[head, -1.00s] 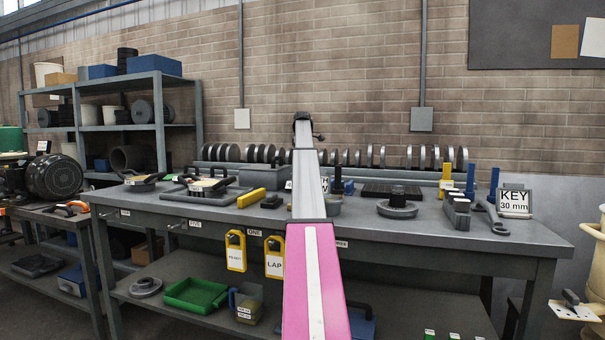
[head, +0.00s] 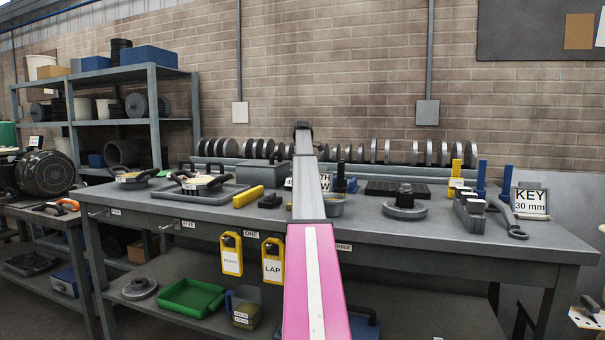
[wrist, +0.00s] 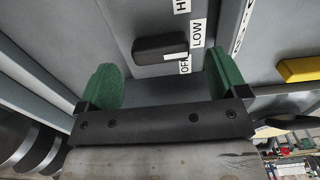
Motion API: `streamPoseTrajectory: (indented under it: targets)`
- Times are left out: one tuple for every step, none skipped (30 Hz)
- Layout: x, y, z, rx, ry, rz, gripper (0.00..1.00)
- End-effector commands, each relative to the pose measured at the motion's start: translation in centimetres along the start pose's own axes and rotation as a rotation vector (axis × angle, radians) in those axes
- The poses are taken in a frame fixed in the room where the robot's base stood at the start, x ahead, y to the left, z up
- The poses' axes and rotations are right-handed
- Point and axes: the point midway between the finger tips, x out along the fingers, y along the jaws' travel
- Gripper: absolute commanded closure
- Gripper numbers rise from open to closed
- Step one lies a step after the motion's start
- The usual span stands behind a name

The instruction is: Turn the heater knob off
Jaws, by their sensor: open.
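In the wrist view a black bar-shaped knob (wrist: 160,47) sits on a grey panel (wrist: 118,20) with white labels beside its right end. The labels read LOW (wrist: 197,34) and OFF (wrist: 184,66), with a partly cut-off one starting with H above. The knob lies roughly crosswise in the picture, its right end near LOW and OFF. My gripper (wrist: 165,88) is open, its green fingers apart on either side below the knob, with nothing seen between them. In the head view my gripper (head: 303,129) is small and dark at the arm's far end. My arm hides part of the bench there.
The bench (head: 400,232) holds a yellow block (head: 248,196), a grey lidded box (head: 262,174), a black-topped round part (head: 403,200) and a KEY 30 mm sign (head: 530,202). A rack of discs (head: 400,153) stands along the back. A yellow bar (wrist: 300,69) shows in the wrist view.

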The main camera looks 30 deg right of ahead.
Motion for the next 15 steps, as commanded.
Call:
streamPoseTrajectory:
  targets:
    - [1.0, -0.1, 0.1, 0.000, 0.000, -0.001, 0.08]
    - [1.4, -0.1, 0.1, 0.000, 0.000, 0.000, 0.08]
    - [2.0, -0.1, 0.0, 0.000, 0.000, 0.000, 0.08]
    - [2.4, -0.1, 0.0, 0.000, 0.000, 0.000, 0.08]
    - [2.7, -0.1, 0.0, 0.000, 0.000, 0.000, 0.08]
    - [3.0, -0.1, 0.0, 0.000, 0.000, 0.000, 0.08]
    - [3.2, -0.1, 0.0, 0.000, 0.000, 0.000, 0.08]
    - [3.3, 0.0, 0.0, 0.000, 0.000, 0.000, 0.08]
    - [3.4, 0.0, 0.0, 0.000, 0.000, 0.000, 0.08]
    - [3.4, 0.0, 0.0, 0.000, 0.000, 0.001, 0.08]
    - [3.5, 0.0, 0.0, 0.000, 0.000, 0.001, 0.08]
    - [3.5, 0.0, 0.0, 0.000, 0.000, 0.001, 0.08]
    - [3.4, 0.0, 0.0, 0.000, 0.000, 0.001, 0.08]
    - [3.4, 0.0, 0.0, 0.000, 0.000, 0.001, 0.08]
    - [3.4, 0.0, 0.0, 0.000, 0.000, 0.001, 0.08]
